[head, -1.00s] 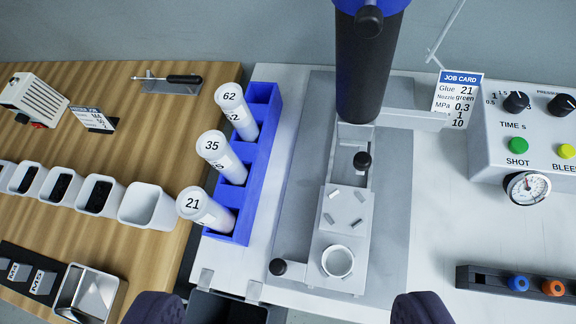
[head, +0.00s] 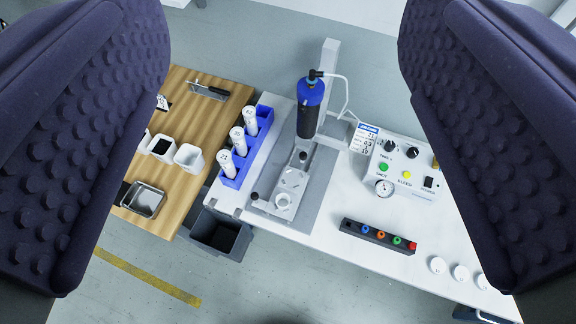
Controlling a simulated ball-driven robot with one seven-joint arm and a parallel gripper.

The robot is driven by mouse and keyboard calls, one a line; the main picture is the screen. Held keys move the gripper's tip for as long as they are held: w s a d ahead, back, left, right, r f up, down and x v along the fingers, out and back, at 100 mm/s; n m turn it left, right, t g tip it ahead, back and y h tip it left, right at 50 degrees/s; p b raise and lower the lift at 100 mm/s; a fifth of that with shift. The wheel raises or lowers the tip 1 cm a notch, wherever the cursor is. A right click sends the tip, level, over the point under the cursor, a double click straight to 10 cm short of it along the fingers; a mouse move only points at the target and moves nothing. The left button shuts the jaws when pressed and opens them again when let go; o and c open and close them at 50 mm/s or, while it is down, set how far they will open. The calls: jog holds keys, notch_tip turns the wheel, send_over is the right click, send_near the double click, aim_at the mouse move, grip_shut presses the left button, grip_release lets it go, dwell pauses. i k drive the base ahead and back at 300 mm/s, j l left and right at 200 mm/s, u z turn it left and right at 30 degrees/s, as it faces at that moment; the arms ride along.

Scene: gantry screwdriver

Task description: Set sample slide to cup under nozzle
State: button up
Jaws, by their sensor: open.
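The sample slide (head: 292,181) is a light grey plate on the grey base of the dispenser. A round white cup (head: 282,201) sits at its front end, and small marks or pieces lie behind it. The black barrel (head: 307,122) with a blue top stands over the back of the slide, and the cup is in front of it. The nozzle tip is too small to make out. A black knob (head: 303,156) shows at the slide's back and another (head: 254,196) at its front left. My gripper (head: 284,60) is open and empty, its two dark padded fingers framing the view, well short of the bench.
A blue rack (head: 229,183) with white cartridges stands left of the dispenser. The control box (head: 408,172) is to the right, the dark nozzle holder (head: 377,236) at front right. A dark bin (head: 220,236) is below the bench front.

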aim_at(293, 181)
jog(key=k+l+u, duration=0.25)
jog(key=l, duration=0.25)
jog(key=i+l+u, duration=0.15)
jog(key=i+l, duration=0.15)
jog(key=i+l+u, duration=0.15)
jog(key=l, duration=0.4)
jog(key=i, duration=0.1)
